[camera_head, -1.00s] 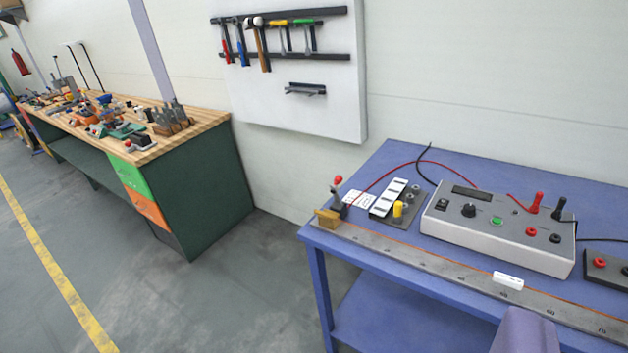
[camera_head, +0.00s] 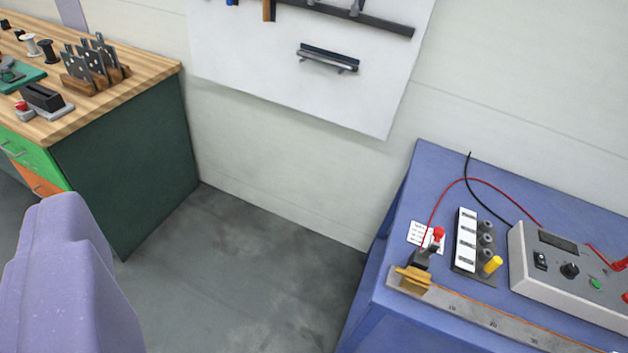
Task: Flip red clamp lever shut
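The red-tipped clamp lever (camera_head: 438,234) stands up, slightly tilted, on a dark clamp at the left end of the blue table. A brass-coloured block (camera_head: 411,280) sits just in front of it, at the end of a long grey metal rail (camera_head: 480,310). The lever looks raised, but its hinge is too small to make out. No gripper fingers show. A smooth purple part of mine fills the lower left, well apart from the clamp.
The blue table (camera_head: 405,215) also holds a switch block (camera_head: 466,240), a yellow knob (camera_head: 493,264) and a grey meter box (camera_head: 565,280) with red and black leads. A wooden-topped workbench (camera_head: 120,90) stands left. Bare floor (camera_head: 260,250) lies between them.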

